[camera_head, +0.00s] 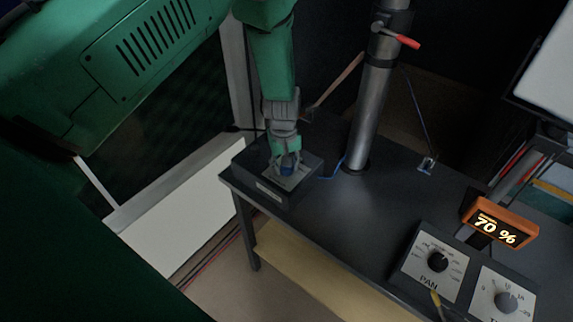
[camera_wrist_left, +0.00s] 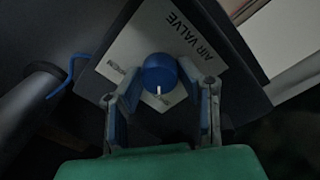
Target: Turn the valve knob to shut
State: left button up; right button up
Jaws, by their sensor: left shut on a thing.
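The blue valve knob (camera_wrist_left: 160,74) with a white pointer line sits on a light plate (camera_wrist_left: 140,40) lettered "AIR VALVE". The plate is on top of a dark box (camera_head: 274,196) at the table's left corner. My left gripper (camera_head: 288,166) comes down onto the box from above. In the left wrist view its two fingers (camera_wrist_left: 158,88) are closed around the knob, one on each side. The knob is mostly covered by the fingers in the head view. The white line points toward the gripper's palm. My right gripper is not in view.
A metal post (camera_head: 369,118) with a red lever (camera_head: 400,39) stands right of the box. A blue hose runs between them. An orange display (camera_head: 499,223) reads "70 %". Dial panels, one marked PAN (camera_head: 431,262), sit at the front right. The table's middle (camera_head: 365,215) is clear.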

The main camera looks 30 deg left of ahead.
pick_arm(q)
jog(key=shift+s+d+f, duration=0.1)
jog(key=shift+s+f, duration=0.05)
dwell(0.4)
jog(key=o, duration=1.1)
jog(key=shift+o, duration=0.2)
jog(key=shift+r, duration=0.55)
notch_tip(320, 180, up, 11)
